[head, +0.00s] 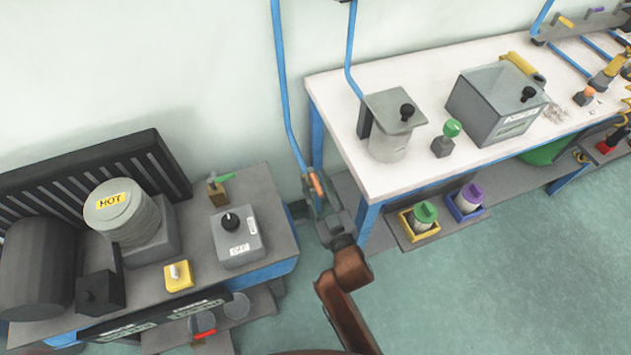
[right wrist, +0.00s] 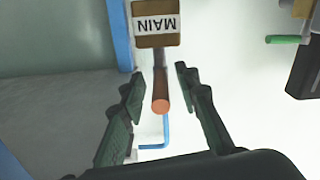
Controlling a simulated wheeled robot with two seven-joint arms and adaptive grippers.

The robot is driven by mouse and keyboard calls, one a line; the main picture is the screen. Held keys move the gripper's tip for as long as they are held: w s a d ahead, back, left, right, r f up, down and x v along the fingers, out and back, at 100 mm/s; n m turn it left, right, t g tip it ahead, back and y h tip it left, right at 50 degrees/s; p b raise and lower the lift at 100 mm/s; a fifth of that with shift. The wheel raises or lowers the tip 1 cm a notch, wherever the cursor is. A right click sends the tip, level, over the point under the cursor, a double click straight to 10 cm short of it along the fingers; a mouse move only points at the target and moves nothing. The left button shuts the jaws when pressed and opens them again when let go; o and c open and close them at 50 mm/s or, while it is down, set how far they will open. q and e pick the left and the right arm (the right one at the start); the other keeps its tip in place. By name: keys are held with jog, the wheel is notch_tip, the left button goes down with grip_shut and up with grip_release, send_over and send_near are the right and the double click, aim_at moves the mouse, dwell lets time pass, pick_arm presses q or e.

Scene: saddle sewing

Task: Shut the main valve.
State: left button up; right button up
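The main valve shows in the right wrist view as an orange-brown lever (right wrist: 160,92) on a grey stem, below a brown block with a white label reading MAIN (right wrist: 157,22). In the head view the orange lever (head: 316,184) is by the blue pipe, in the gap between the two benches. My right gripper (head: 318,196) is at the lever. In the right wrist view its fingers (right wrist: 160,80) are open, one on each side of the lever, with gaps visible. Contact with the lever cannot be made out. My left gripper is not in view.
A white-topped bench (head: 385,178) stands to the right, holding a grey canister (head: 388,146) and a grey box (head: 495,100). A grey bench on the left carries a HOT pot (head: 122,212), a control box (head: 238,245) and a green-handled valve (head: 219,188). The blue pipe (head: 281,85) runs up the wall.

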jog(key=shift+w, duration=0.1)
grip_shut()
dwell(0.4)
dwell(0.3)
